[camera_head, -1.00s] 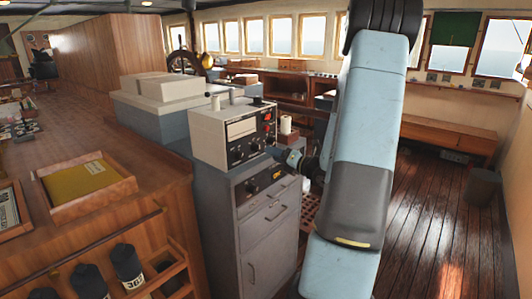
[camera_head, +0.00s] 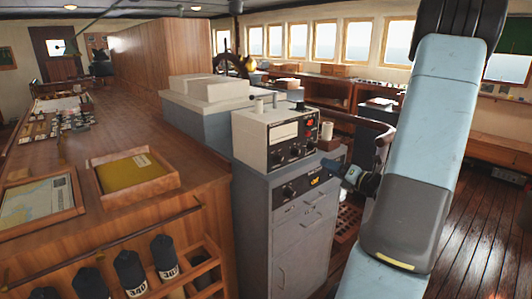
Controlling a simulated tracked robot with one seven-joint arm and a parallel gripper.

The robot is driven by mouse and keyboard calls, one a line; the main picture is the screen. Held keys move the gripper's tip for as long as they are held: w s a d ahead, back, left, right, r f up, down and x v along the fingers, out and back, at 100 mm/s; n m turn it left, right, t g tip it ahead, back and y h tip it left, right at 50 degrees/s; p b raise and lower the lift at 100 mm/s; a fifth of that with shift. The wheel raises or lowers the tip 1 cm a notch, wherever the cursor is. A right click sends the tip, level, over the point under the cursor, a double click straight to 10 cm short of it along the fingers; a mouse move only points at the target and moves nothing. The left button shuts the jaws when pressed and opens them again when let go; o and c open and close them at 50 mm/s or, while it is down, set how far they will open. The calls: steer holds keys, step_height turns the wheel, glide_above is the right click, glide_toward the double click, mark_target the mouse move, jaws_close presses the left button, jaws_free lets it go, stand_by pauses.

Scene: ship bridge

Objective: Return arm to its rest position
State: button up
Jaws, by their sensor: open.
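My arm's large pale-blue link with a dark grey cover stands at the right of the head view and hides part of the room. My gripper (camera_head: 336,168) shows small at the end of a blue and black wrist part, left of that link. It points left, in front of the upper side of the grey cabinet (camera_head: 300,245). It is open and I see nothing held in it. Its fingers are too small to make out clearly, and I cannot tell whether it touches the cabinet.
A white instrument box (camera_head: 275,135) stands on the cabinet, close to my gripper. A wooden counter (camera_head: 150,215) with a yellow folder in a tray (camera_head: 135,180) fills the left. A curved wooden rail (camera_head: 375,125) is behind my arm. Open plank floor (camera_head: 480,225) lies at right.

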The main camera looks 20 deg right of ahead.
steer(key=s+a+r+n+g+y, duration=0.1)
steer(key=s+a+r+n+g, duration=0.2)
steer(key=a+n, duration=0.45)
steer(key=s+a+r+n+g+y, duration=0.1)
steer(key=s+a+n+g, duration=0.2)
steer(key=a+n+g, duration=0.35)
steer(key=s+a+r+n+g+y, duration=0.25)
steer(key=a+n, duration=0.45)
steer(key=a, duration=0.4)
steer(key=s+r+n+h, duration=0.4)
steer(key=s+n+h, duration=0.1)
steer(key=n, duration=0.5)
steer(key=s+r+n+h, duration=0.4)
steer(key=s+n, duration=0.4)
steer(key=n, duration=0.2)
steer(key=shift+s+t+h, duration=0.2)
steer(key=shift+t+h, duration=0.1)
steer(key=shift+h, duration=0.55)
steer(key=shift+d, duration=0.1)
